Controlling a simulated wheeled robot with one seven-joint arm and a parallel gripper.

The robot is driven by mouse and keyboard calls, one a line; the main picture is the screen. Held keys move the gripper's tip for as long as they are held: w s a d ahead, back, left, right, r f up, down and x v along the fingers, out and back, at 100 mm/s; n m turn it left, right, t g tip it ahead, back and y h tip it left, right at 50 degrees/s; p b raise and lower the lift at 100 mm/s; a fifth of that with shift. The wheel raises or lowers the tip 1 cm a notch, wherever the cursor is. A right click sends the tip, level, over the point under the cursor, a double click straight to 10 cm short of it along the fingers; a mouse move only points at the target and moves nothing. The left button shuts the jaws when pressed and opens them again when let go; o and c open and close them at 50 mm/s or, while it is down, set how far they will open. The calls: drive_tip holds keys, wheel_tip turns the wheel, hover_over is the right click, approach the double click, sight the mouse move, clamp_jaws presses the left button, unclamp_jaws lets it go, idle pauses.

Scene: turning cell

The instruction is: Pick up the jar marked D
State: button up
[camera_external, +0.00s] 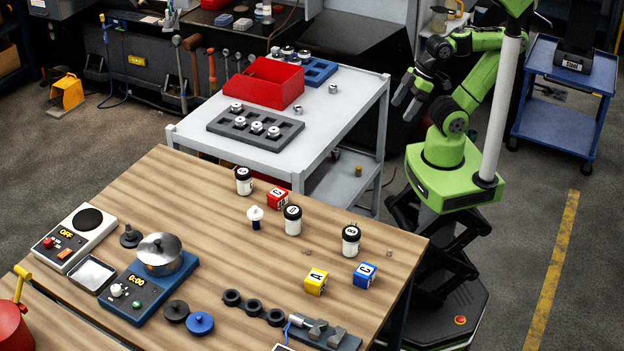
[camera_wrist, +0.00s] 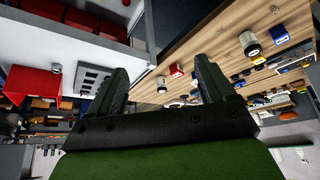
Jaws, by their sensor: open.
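Three white jars with black lids stand upright on the wooden table: a far one (camera_external: 243,181), a middle one (camera_external: 292,221) and a right one (camera_external: 351,241). Their letters are too small for me to tell surely which is D. Jars also show in the wrist view, one at the upper right (camera_wrist: 250,44) and one near the middle (camera_wrist: 162,85). My gripper (camera_external: 404,104) is open and empty, raised beyond the table's right end, well away from the jars. In the wrist view its two fingers (camera_wrist: 160,66) are spread apart with nothing held.
Lettered red (camera_external: 278,198), yellow (camera_external: 316,281) and blue (camera_external: 364,275) cubes and a small white-topped bottle (camera_external: 255,216) stand near the jars. A scale (camera_external: 140,290) is at the left. A grey cart (camera_external: 345,105) with a red bin (camera_external: 265,82) stands behind the table.

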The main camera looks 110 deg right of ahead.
drive_tip(key=n+t+y+b, duration=0.6)
drive_tip(key=y+b, duration=0.1)
drive_tip(key=b, duration=0.5)
approach(293, 210)
drive_tip(key=w+a+f, duration=0.2)
drive_tip(key=w+f, duration=0.1)
drive_tip(key=shift+w+p, duration=0.15)
drive_tip(key=shift+p, duration=0.15)
drive_tip(key=x, duration=0.5)
drive_tip(key=shift+w+a, duration=0.2)
drive_tip(key=shift+w, duration=0.15)
